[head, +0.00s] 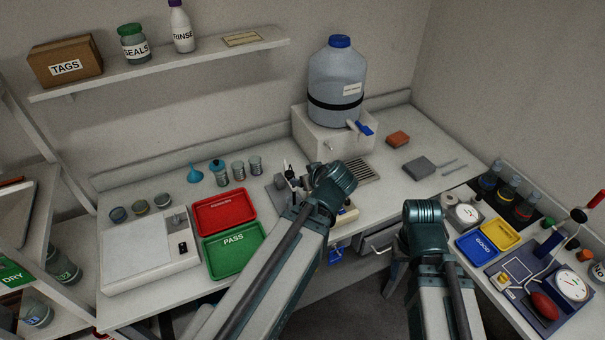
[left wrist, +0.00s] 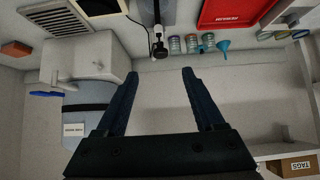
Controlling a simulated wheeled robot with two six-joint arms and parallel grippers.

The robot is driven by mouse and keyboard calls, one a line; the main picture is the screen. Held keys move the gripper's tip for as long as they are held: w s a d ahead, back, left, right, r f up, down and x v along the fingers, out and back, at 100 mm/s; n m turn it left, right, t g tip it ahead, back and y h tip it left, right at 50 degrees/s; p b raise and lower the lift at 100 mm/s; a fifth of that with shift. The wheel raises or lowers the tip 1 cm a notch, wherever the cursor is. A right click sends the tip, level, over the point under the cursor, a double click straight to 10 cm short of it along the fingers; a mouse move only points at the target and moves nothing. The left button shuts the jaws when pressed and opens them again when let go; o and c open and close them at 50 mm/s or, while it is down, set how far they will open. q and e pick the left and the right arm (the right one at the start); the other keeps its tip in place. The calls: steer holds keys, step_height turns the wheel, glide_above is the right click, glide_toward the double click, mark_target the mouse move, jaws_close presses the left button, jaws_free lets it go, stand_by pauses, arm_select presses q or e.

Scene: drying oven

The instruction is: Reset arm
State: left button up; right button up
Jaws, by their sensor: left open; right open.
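My left arm (head: 285,245) reaches up over the bench's front edge in the head view, its dark teal wrist in front of the white stand. In the left wrist view my left gripper (left wrist: 160,72) is open, with two dark fingers spread and nothing between them. My right gripper (head: 424,212) is at the end of the right arm, in front of the bench, left of the blue GOOD tray. Its wrist hides most of its fingers, and no held object shows.
A blue-capped water jug (head: 337,85) stands on a white stand (head: 322,132). Red tray (head: 224,212) and green PASS tray (head: 234,250) lie beside a white scale (head: 150,258). A shelf (head: 165,67) hangs above. A blue GOOD tray (head: 477,245) and gauge board (head: 530,290) are at right.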

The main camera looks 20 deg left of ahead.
arm_select(q)
steer(key=shift+d+f, duration=0.1)
stand_by(0.4)
steer(key=s+d+f+m+g+h+b, duration=0.2)
steer(key=s+d+f+m, duration=0.4)
steer(key=d, duration=0.4)
steer(key=s+d+f+m+g+h+b, duration=0.3)
steer(key=s+d+f+m, duration=0.3)
steer(key=d, duration=0.4)
steer(key=shift+s+d+f+m+g+h+b, duration=0.2)
steer(key=shift+s+m+g+h+b, duration=0.25)
steer(key=shift+s+m+g, duration=0.3)
